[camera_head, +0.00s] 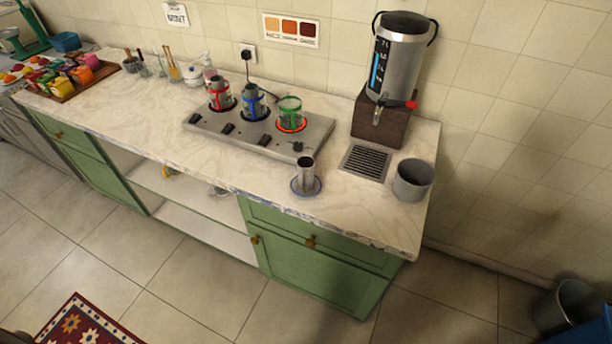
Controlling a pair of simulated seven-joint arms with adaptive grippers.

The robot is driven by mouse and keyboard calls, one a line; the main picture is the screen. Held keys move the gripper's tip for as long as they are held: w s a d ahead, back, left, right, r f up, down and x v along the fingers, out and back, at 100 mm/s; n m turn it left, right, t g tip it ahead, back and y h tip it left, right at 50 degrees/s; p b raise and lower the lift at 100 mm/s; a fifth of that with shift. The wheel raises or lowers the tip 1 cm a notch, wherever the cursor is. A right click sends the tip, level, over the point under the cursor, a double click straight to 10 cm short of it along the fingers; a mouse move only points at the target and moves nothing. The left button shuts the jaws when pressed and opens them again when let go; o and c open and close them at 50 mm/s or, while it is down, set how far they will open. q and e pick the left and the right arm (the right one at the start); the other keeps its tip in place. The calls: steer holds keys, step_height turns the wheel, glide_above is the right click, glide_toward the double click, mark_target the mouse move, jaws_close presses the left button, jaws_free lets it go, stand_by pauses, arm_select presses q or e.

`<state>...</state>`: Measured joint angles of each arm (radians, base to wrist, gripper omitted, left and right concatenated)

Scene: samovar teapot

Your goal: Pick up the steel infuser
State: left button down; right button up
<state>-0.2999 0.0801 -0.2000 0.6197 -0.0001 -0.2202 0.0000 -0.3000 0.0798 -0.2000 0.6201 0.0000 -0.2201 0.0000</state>
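A slim steel cylinder (306,172), which looks like the steel infuser, stands upright near the front edge of the counter. It rests on a small blue-rimmed saucer (295,189). Its top looks open, but its inside is too small to make out. Neither of my grippers is in view, and nothing is touching the cylinder.
A plate with switches (198,121) and red, blue and green cup holders sits behind-left. A samovar (400,62) stands on a brown block (383,126) behind-right. A drip grate (366,162) and a grey pot (413,181) are to the right. The counter front-left (215,165) is clear.

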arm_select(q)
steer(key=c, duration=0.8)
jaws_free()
